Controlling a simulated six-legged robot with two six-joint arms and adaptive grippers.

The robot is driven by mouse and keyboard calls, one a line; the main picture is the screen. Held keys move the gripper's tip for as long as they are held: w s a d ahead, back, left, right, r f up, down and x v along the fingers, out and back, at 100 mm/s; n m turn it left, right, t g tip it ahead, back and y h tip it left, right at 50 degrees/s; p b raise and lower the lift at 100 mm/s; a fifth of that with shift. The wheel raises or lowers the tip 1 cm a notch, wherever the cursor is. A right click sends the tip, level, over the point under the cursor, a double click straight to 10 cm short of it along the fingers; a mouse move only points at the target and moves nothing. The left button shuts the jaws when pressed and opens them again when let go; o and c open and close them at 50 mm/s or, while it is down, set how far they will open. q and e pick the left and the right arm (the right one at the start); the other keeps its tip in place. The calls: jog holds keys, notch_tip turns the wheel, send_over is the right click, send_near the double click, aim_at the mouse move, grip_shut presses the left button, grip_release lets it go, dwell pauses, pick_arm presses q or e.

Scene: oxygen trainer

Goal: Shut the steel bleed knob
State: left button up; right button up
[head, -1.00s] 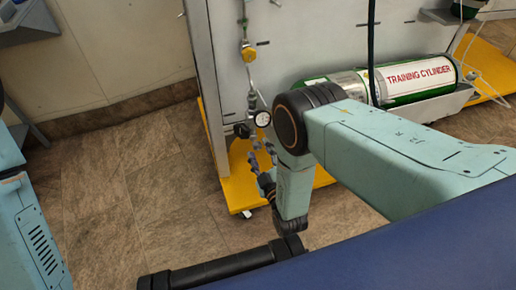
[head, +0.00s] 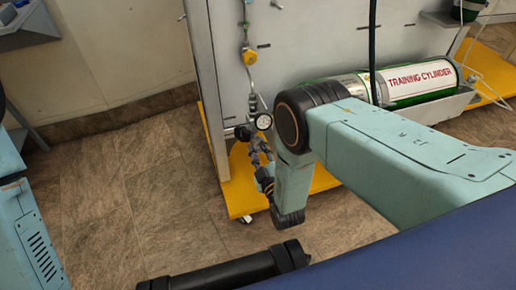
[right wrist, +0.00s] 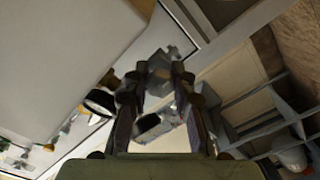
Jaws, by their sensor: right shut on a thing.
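The pressure gauge (head: 264,121) with a white dial sits on the pipework of the grey panel in the head view. The small steel bleed knob is just below it, largely hidden by my right gripper (head: 257,148). In the right wrist view, my right gripper (right wrist: 160,80) has its fingers around a grey metal part (right wrist: 166,66), which I take to be the knob. The fingers are shut on it. How far the knob is turned cannot be told. My left gripper is not in view.
A yellow valve (head: 249,56) sits higher on the same pipe. A green and white training cylinder (head: 420,80) lies on a shelf to the right. The panel stands on a yellow wheeled base (head: 240,190). The tiled floor (head: 130,190) to the left is clear.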

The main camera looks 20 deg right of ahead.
grip_shut()
